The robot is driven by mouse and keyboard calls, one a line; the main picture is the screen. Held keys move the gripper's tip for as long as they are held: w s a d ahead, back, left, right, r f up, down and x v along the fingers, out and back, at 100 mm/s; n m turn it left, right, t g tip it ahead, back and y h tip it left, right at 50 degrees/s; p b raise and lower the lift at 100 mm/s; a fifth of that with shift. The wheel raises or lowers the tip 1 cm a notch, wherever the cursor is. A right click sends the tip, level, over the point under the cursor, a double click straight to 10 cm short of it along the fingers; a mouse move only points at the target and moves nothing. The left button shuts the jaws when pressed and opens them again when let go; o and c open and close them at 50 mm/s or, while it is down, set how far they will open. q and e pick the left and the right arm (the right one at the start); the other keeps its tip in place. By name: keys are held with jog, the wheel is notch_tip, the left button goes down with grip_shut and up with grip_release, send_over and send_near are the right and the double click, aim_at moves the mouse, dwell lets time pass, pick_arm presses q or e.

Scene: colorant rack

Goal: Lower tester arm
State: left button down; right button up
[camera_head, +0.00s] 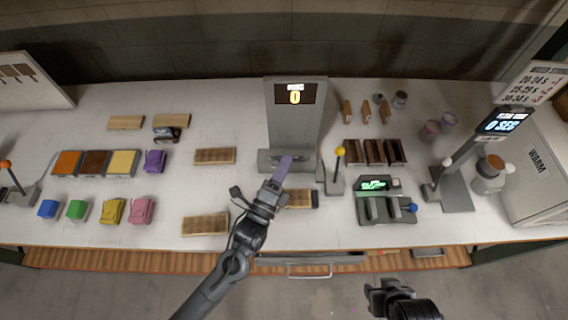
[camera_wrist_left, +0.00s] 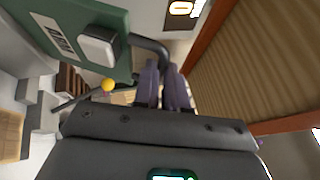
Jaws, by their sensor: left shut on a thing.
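The grey tester (camera_head: 312,118) stands at the middle of the table, with a display reading 0. My left gripper (camera_head: 287,160) reaches it from the front, its purple fingers at the tester's lower front. In the left wrist view the fingers (camera_wrist_left: 164,75) are shut on a dark bent handle (camera_wrist_left: 150,43). This handle joins a green labelled block (camera_wrist_left: 62,38) with a pale pad. The handle and block are hard to make out in the head view. My right gripper (camera_head: 376,298) is low in the picture, off the table; its finger opening is unclear.
A yellow-ball lever (camera_head: 340,152) stands just right of the tester. Wooden blocks (camera_head: 215,156) lie to its left. A dark green device (camera_head: 385,206) and a stand with a screen (camera_head: 455,180) are to the right. Coloured pouches (camera_head: 113,211) lie at the left.

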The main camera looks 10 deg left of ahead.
pick_arm(q)
jog(key=c, duration=1.2)
grip_release()
pick_arm(e)
jog(key=shift+a, duration=0.1)
pick_arm(q)
jog(key=b+v, duration=0.1)
jog(key=v, duration=0.9)
jog(key=shift+s+a, duration=0.15)
jog(key=shift+s, duration=0.2)
pick_arm(e)
jog(key=shift+f, duration=0.7)
pick_arm(q)
jog(key=shift+f, duration=0.1)
